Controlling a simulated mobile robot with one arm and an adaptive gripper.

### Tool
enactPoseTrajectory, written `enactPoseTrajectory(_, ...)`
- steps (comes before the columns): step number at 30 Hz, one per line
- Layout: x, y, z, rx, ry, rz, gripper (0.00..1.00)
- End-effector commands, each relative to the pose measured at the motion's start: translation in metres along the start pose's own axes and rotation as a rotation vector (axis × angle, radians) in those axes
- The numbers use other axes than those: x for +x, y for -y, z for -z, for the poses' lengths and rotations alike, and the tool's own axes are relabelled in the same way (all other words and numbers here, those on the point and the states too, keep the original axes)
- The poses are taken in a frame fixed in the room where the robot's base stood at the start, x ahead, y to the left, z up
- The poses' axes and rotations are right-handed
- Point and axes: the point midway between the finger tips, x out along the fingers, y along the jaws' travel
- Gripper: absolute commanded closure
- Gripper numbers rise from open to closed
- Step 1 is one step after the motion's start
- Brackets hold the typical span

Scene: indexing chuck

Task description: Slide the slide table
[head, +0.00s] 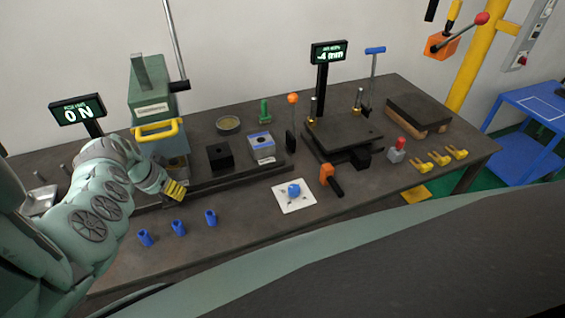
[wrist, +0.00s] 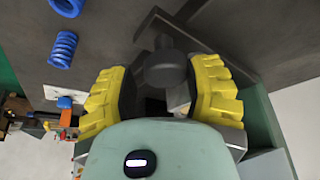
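A long, low dark rail assembly (head: 235,179) runs along the workbench, to the right of the green press (head: 149,90). It looks like the slide table, but I cannot tell for sure. A black block (head: 218,155) and a grey block with a blue top (head: 262,146) stand behind it. My gripper (head: 177,190) is low at the rail's left end, in front of the press. In the wrist view its yellow-padded fingers (wrist: 163,98) are apart, with a dark round knob (wrist: 165,68) between or just beyond them. Contact with the knob is not clear; the head view hides it.
Several blue springs (head: 179,228) stand near the bench's front edge. A white plate (head: 294,195) with a blue part lies front centre. A dark stage (head: 343,133) with a "-4 mm" display (head: 329,52) stands right. A display reading "0 N" (head: 77,110) stands left.

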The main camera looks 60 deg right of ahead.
Motion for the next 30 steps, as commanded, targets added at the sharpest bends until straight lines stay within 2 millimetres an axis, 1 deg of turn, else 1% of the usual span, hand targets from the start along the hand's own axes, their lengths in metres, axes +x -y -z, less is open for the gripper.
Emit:
enactPoseTrajectory(1,0.0,-0.001,0.001,0.003,0.001,-0.001,0.45)
enactPoseTrajectory(5,0.0,0.001,0.0,0.003,0.003,0.002,0.32)
enactPoseTrajectory(6,-0.001,0.001,0.0,0.002,0.003,0.002,0.31)
enactPoseTrajectory(17,-0.004,0.003,-0.001,0.001,0.003,0.006,0.31)
enactPoseTrajectory(22,-0.013,0.002,0.0,0.004,0.002,0.007,0.31)
enactPoseTrajectory(30,-0.033,0.001,0.001,0.003,0.002,0.006,0.31)
